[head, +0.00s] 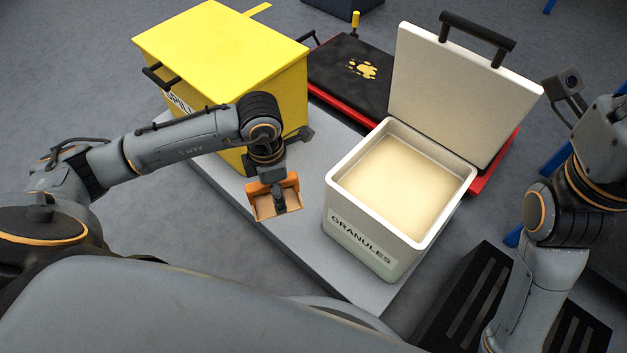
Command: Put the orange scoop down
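The orange scoop (264,203) is at the end of my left arm, left of the granules bin and in front of the yellow box. My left gripper (279,198) overlaps the scoop and appears shut on it; its fingers are small and partly hidden. I cannot tell whether the scoop touches the grey platform (323,176) or hangs above it. A tan surface shows in the scoop, but I cannot tell if it is granules. My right arm is at the right side; its gripper (568,90) is partly in view at the edge, its fingers unclear.
The white granules bin (345,229) stands open, with pale granules (405,182) inside and its lid (452,95) raised. A yellow box (222,52) with a closed lid stands at the left. A black and red case (350,68) lies behind. A dark slatted object (480,295) is at lower right.

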